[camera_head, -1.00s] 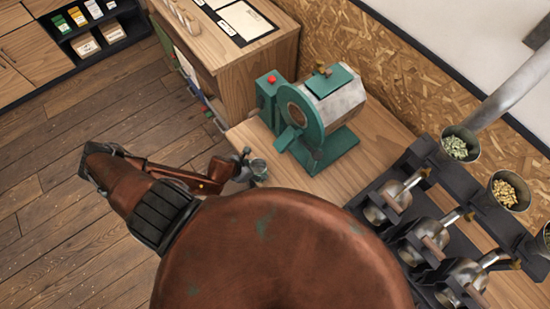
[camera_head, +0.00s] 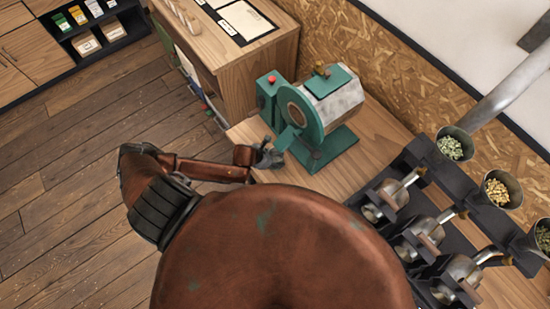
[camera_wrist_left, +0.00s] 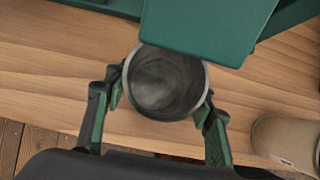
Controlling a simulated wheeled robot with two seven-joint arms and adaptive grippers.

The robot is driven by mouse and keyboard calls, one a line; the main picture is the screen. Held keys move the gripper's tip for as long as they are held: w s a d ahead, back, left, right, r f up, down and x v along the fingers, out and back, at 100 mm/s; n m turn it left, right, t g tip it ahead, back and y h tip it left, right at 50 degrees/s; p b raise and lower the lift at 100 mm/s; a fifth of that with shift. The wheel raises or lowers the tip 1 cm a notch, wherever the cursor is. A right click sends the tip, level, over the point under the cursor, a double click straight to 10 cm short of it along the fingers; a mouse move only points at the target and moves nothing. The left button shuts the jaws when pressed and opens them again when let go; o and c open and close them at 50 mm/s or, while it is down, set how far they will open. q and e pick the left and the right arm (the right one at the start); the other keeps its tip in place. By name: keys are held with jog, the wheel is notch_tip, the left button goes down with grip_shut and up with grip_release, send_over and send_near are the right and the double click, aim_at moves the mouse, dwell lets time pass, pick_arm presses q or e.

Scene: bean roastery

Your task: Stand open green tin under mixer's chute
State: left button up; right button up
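The green mixer (camera_head: 318,120) with its metal drum stands on the wooden bench, its chute (camera_head: 287,138) pointing down toward my left gripper (camera_head: 268,157). In the left wrist view an open, empty-looking tin (camera_wrist_left: 165,85) with a grey interior and metal rim sits between the fingers of my left gripper (camera_wrist_left: 163,105), both fingers against its sides. The tin's outer wall is mostly hidden, so its colour cannot be told. The green chute (camera_wrist_left: 205,25) overlaps the tin's far rim in that view. My right gripper is not in view.
A beige canister (camera_wrist_left: 283,140) stands on the bench close to the gripper, at the right in the wrist view. Metal scoop-like units and bean cups (camera_head: 497,190) line a dark rack at right. A wooden cabinet (camera_head: 245,70) stands behind left.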

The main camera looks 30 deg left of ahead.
pick_arm(q)
jog(key=o, duration=0.4)
jog(key=shift+o, duration=0.2)
jog(key=v, duration=1.2)
jog(key=shift+b, duration=0.3)
jog(key=shift+w, duration=0.1)
